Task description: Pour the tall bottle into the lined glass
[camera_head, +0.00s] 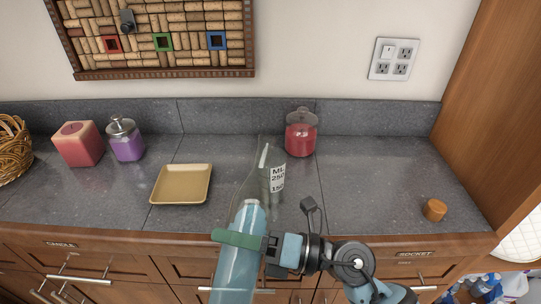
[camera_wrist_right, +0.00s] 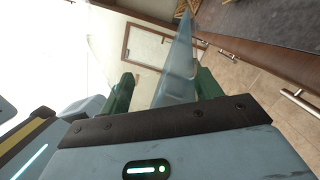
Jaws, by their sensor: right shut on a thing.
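The tall bottle (camera_head: 232,268) is clear, with pale blue water up to its shoulder and a narrow neck. My right gripper (camera_head: 240,239) is shut on its body in front of the counter's edge. The bottle's neck points up and leans slightly right in the head view. In the right wrist view the bottle (camera_wrist_right: 178,65) stands between the green fingers (camera_wrist_right: 165,92). The lined glass (camera_head: 277,185), clear with a white ML scale, stands on the counter just behind the bottle's neck, which partly overlaps it. I cannot tell whether they touch. My left gripper is not in view.
A tan tray (camera_head: 181,184) lies left of the glass. A red-filled jar (camera_head: 300,138) stands behind it. A purple jar (camera_head: 126,142), a pink candle (camera_head: 79,145) and a basket (camera_head: 13,150) are at left. A brown cap (camera_head: 435,209) lies right. The counter right of the glass is mostly clear.

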